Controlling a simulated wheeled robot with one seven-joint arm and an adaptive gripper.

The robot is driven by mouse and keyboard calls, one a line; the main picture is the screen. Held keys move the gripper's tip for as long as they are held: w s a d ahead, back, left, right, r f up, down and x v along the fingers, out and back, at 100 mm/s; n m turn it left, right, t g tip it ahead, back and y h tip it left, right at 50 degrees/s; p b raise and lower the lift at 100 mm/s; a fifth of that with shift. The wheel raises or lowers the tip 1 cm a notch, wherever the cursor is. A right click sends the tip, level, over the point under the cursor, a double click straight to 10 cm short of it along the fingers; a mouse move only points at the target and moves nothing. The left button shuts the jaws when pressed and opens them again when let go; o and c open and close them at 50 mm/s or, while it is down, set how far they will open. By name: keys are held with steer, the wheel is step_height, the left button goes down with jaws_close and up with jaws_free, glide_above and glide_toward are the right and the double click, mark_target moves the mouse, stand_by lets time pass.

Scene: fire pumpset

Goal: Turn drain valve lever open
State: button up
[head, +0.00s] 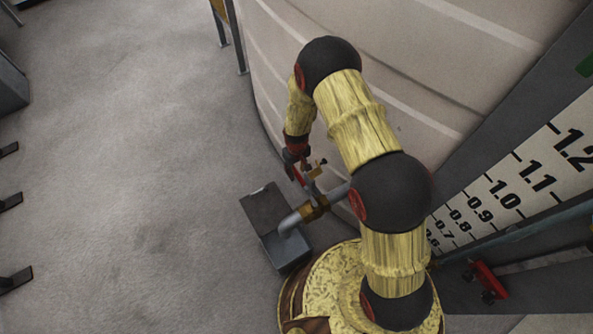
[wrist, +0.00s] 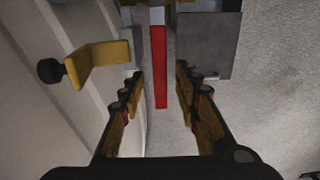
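The drain valve lever is a long red bar (wrist: 159,66) in the wrist view, running down the picture from the pipe at the top. It also shows as a small red strip (head: 298,175) in the head view, just below my gripper (head: 294,156). The brass valve body (head: 314,209) sits on a grey pipe coming from the tank. In the wrist view my gripper (wrist: 158,84) is open, with one finger on each side of the lever. Gaps show on both sides, and no contact is visible. How deep the lever sits between the fingers is unclear.
A yellow bent bracket with a black knob (wrist: 100,62) stands left of the fingers. A grey drain box (head: 283,249) is on the floor under the pipe outlet. The large pale tank (head: 420,60) is close on the right. Open floor (head: 130,180) lies left.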

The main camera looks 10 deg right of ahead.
steer(key=c, duration=0.3)
jaws_close()
stand_by(0.7)
